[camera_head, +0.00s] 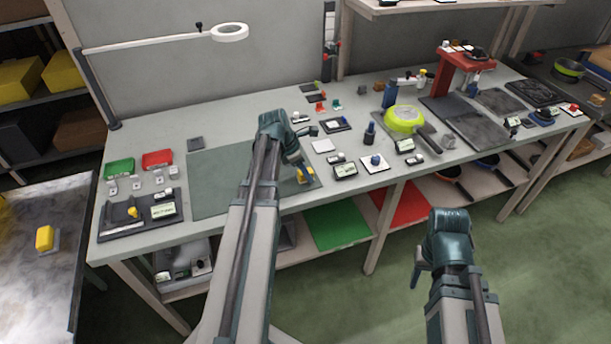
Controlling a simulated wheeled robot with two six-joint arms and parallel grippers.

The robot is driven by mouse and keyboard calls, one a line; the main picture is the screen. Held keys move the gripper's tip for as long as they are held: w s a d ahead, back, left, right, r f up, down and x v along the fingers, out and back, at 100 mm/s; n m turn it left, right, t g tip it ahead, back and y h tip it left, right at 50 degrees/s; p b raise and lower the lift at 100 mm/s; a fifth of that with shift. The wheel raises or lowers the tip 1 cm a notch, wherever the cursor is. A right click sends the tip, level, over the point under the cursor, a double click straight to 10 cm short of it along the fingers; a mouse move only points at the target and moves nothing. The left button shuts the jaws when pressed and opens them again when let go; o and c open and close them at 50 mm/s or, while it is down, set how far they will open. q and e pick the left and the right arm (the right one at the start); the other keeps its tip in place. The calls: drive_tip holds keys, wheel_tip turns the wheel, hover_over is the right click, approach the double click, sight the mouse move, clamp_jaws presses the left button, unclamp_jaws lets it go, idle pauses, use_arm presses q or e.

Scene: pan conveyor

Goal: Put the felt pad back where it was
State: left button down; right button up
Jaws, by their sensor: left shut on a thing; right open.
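My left gripper (304,171) is low over the front middle of the bench, shut on a small yellow piece (303,176). A dark flat pad (313,184) lies around and under that piece at the front right corner of the large grey-green mat (217,172). I cannot tell whether the yellow piece is fixed to the dark pad. Another small dark grey square pad (196,143) lies flat at the mat's back left edge. I cannot tell which pad is the felt one. My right gripper (418,272) is in front of the bench, away from it, open and empty.
Green (119,168) and red (157,158) trays stand left of the mat, with a dark fixture (139,216) before them. A lime-rimmed pan (405,119), a red stand (467,62) and several small parts crowd the right. The mat's middle is clear; a lamp arm (150,42) crosses behind.

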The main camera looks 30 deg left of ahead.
use_arm(q)
drive_tip(key=shift+r, duration=0.1)
drive_tip(key=shift+c, duration=2.2)
unclamp_jaws()
drive_tip(key=shift+p+v, duration=0.75)
drive_tip(key=shift+p, duration=0.05)
drive_tip(key=p+v, duration=0.9)
drive_tip(key=v, duration=0.1)
drive_tip(key=shift+r+p, duration=0.3)
